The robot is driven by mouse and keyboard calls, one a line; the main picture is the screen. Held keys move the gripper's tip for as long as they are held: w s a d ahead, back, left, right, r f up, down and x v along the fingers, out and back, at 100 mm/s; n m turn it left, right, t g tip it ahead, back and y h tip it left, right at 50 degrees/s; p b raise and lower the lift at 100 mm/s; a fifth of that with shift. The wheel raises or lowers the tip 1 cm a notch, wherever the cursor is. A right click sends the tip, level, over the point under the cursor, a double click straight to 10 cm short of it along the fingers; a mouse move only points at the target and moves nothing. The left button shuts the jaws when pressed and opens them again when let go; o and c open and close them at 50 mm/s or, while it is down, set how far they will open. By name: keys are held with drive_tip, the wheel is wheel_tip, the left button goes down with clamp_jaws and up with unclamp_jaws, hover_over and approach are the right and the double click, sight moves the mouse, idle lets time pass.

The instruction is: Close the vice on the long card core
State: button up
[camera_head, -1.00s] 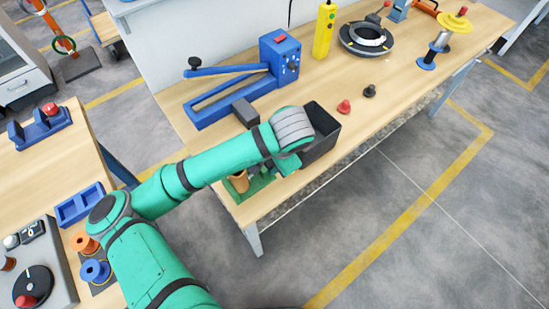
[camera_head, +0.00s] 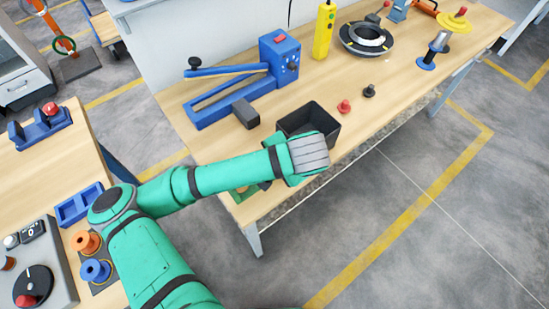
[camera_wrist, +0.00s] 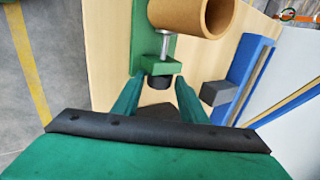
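The long card core (camera_wrist: 188,14) is a brown tube at the top of the wrist view, beside the green vice (camera_wrist: 140,45). The vice's metal screw (camera_wrist: 165,45) runs through a green end block to a black knob (camera_wrist: 160,83). My gripper (camera_wrist: 156,88) is open, with one green finger on each side of the knob and visible space between. I cannot tell whether either finger touches it. In the head view a green part of the vice (camera_head: 238,195) shows at the table's front edge; my arm hides the core and gripper.
A black bin (camera_head: 312,118) stands close behind my wrist. A red knob (camera_head: 344,106) and a black knob (camera_head: 369,91) stand to the right on the wooden table (camera_head: 400,85).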

drive_tip(key=shift+f, duration=0.15)
drive_tip(key=shift+s+t+y, duration=0.1)
drive_tip(key=shift+t+y, duration=0.2)
drive_tip(key=shift+t, duration=0.1)
drive_tip(key=shift+a+f, duration=0.15)
drive_tip(key=shift+d+r, duration=0.2)
drive_tip(key=shift+r, duration=0.35)
drive_tip(key=shift+v, duration=2.95)
drive_tip(key=shift+s, duration=0.1)
